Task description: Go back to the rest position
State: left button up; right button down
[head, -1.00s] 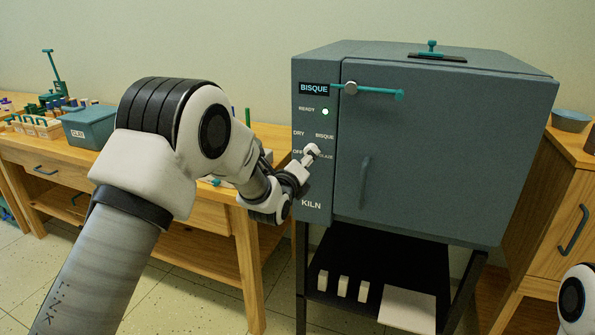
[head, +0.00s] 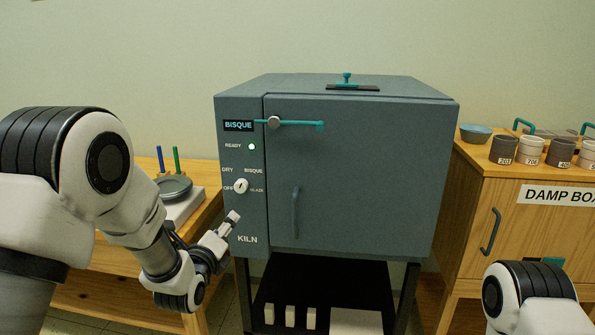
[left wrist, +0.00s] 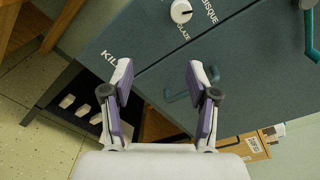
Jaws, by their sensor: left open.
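My left gripper (head: 228,224) is in front of the lower left of the grey-blue kiln (head: 365,180), below its white dial (head: 240,186) and apart from it. In the left wrist view the gripper (left wrist: 160,80) is open, with nothing between its two fingers. The dial (left wrist: 181,11) shows at the top of that view, beyond the fingers. The kiln door looks shut, and the ready lamp (head: 252,147) glows under a BISQUE display (head: 238,125). Part of my right arm shows at the lower right; its gripper is out of the picture.
A wooden table (head: 140,262) with a grey round plate (head: 174,187) stands left of the kiln. A damp box cabinet (head: 480,205) with numbered cups and a bowl (head: 475,132) stands right. White posts (head: 290,316) are on the shelf under the kiln.

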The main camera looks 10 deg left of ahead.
pick_arm(q)
jog(key=s+a+f+n+g+p, duration=0.2)
jog(key=s+f+n+g+p, duration=0.45)
jog(key=s+f, duration=1.35)
jog(key=s+f+n+g+p, duration=0.1)
jog(key=s+f+n+g, duration=0.1)
jog(key=s+n, duration=0.4)
jog(key=s+f+n+g+p, duration=0.1)
jog(key=s+f+n+g, duration=0.1)
jog(key=s+n+g, duration=0.3)
jog(key=s+f+n+g+p, duration=0.1)
jog(key=s+f+n+g, duration=0.1)
jog(key=s+n, duration=0.7)
jog(key=s+g, duration=0.1)
jog(key=s, duration=0.1)
jog(key=shift+s+d+f+g+y, duration=0.2)
jog(key=shift+s+f+g+y, duration=0.1)
jog(key=shift+f+g, duration=0.1)
pick_arm(e)
notch_tip(320, 180, up, 11)
